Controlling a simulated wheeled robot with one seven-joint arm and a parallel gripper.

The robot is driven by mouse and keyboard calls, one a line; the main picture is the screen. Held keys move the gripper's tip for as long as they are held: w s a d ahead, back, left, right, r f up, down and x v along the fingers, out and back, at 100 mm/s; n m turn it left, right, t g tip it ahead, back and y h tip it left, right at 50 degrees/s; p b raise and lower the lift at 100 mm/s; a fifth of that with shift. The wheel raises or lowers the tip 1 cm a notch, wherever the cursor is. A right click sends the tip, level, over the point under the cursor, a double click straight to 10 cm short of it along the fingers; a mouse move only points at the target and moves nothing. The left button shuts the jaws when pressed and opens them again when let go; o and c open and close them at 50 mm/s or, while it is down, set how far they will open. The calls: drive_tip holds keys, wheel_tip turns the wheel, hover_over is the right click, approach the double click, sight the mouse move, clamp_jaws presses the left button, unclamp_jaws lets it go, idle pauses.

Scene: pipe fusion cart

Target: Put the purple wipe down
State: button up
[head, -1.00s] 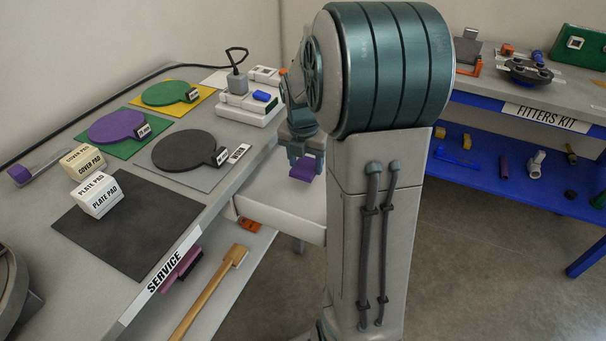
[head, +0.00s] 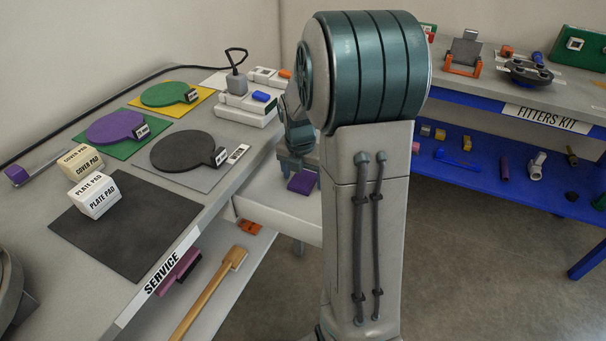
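The purple wipe (head: 302,183) is a small flat purple piece at the fingertips of my gripper (head: 301,172). It shows just below the gripper, over the white open drawer-like tray (head: 268,207) at the bench's right side. My gripper points down there, partly hidden behind my own arm. I cannot tell whether its fingers are closed on the wipe or apart, or whether the wipe touches the tray's floor.
The bench holds a dark mat (head: 125,235), a plate pad box (head: 95,196), a cover pad box (head: 79,161) and round pads on coloured sheets. A white box with a blue block (head: 262,97) stands behind the tray. A blue shelf (head: 480,170) is at right.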

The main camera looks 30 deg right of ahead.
sight(301, 183)
wheel_tip(301, 183, up, 12)
drive_tip(key=a+p, duration=0.1)
drive_tip(key=p, duration=0.1)
drive_tip(key=s+a+f+m, duration=0.1)
drive_tip(key=s+a+m, duration=0.5)
drive_tip(key=s+m, duration=0.3)
drive_tip(key=s+a+m+t+y, duration=0.1)
drive_tip(key=s+a+m, duration=0.6)
drive_tip(key=m, duration=0.9)
drive_tip(key=shift+s+f+m, duration=0.3)
drive_tip(key=shift+s+f, duration=0.1)
drive_tip(key=shift+s, duration=0.8)
